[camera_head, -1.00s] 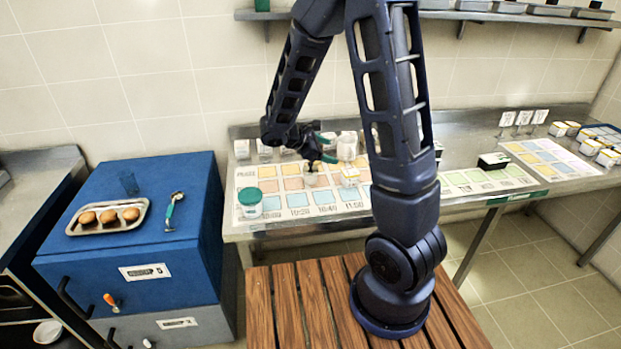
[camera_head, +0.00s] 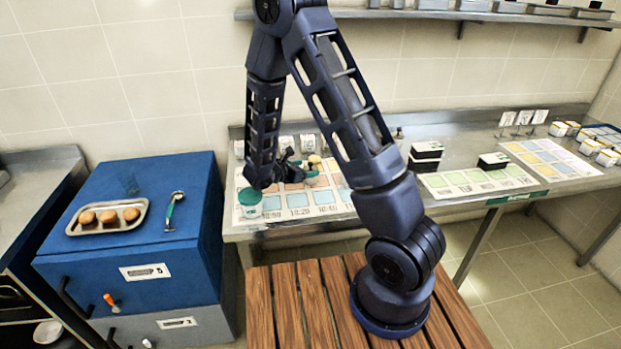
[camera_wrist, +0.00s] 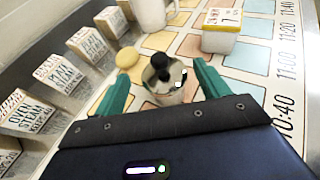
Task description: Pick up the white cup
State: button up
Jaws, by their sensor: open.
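A white cup (camera_wrist: 150,12) shows at the top edge of the wrist view, partly cut off. It stands on the chart beyond my fingers. In the head view my arm hides where it stands. My gripper (camera_wrist: 163,85) is open, with its green fingers apart. A small pale container with dark, round parts on top (camera_wrist: 165,78) shows between the fingers. I cannot tell whether they touch it. In the head view my gripper (camera_head: 288,170) is low over the left part of the chart.
A white tub with a green lid (camera_head: 250,204) stands at the chart's front left corner. Several labelled white blocks (camera_wrist: 60,73) line the chart's left side in the wrist view. A white and yellow box (camera_wrist: 222,32) and a round yellowish thing (camera_wrist: 127,58) are near the cup.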

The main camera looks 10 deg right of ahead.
aim_at(310, 168)
jog(key=shift+x, duration=2.4)
jog(key=shift+s+d, duration=0.1)
jog(key=shift+c, duration=0.2)
grip_shut()
